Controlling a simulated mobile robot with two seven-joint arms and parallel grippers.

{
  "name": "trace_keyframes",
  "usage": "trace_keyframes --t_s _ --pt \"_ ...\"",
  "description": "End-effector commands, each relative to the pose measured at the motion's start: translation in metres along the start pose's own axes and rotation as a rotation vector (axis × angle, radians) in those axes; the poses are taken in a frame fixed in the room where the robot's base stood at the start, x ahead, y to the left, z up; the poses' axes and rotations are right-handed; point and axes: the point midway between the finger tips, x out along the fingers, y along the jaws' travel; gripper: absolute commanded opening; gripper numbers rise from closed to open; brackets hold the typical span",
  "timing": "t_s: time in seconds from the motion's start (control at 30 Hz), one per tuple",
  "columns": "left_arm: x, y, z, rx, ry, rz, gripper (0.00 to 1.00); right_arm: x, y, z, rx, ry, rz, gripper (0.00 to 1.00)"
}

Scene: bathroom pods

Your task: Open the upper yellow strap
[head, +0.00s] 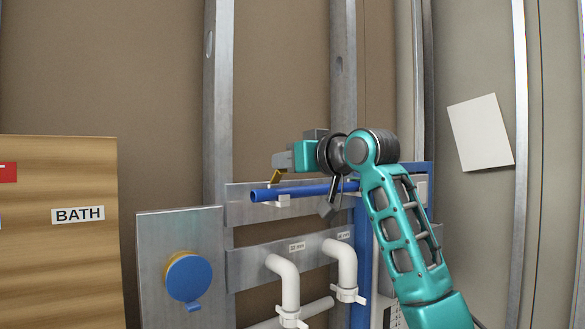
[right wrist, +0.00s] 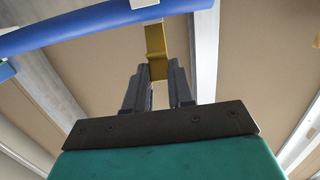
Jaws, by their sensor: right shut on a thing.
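The upper yellow strap (head: 276,175) is a small yellow piece at the left part of the blue pipe (head: 300,190) in the head view. In the right wrist view the yellow strap (right wrist: 156,50) stands up beside the blue pipe (right wrist: 90,30), with its free end between the fingers. My right gripper (head: 280,163) is shut on the strap's end; in the right wrist view its dark fingers (right wrist: 158,85) sit on both sides of it. The fingertips are small and partly hidden in the head view. My left gripper is not in view.
A metal plate with a blue round cap (head: 188,278) stands at lower left. White elbow pipes (head: 284,275) stick out below the blue pipe. A wooden box labelled BATH (head: 60,240) is at far left. Vertical metal studs (head: 218,100) line the wall.

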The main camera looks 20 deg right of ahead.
Motion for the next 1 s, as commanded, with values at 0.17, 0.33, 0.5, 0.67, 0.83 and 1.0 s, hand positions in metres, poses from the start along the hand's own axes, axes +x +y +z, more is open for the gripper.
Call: trace_keyframes --t_s 0.17,0.33,0.5,0.67,0.83,1.0 --pt "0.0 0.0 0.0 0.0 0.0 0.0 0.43 0.007 0.0 -0.012 -0.001 -0.161 0.002 0.0" --pt "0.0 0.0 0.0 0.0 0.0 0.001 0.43 0.013 0.0 -0.016 0.0 -0.28 0.0 0.0" --pt "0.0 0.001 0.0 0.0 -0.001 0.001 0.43 0.019 -0.001 -0.019 -0.001 -0.369 -0.001 0.0" --pt "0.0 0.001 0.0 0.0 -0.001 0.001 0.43 0.022 -0.001 -0.021 -0.002 -0.433 -0.001 0.0" --pt "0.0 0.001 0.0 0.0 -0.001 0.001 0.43 0.025 -0.001 -0.022 -0.001 -0.479 -0.001 0.0" --pt "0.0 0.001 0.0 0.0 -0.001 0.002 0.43 0.027 -0.001 -0.023 -0.003 -0.507 -0.001 0.0"
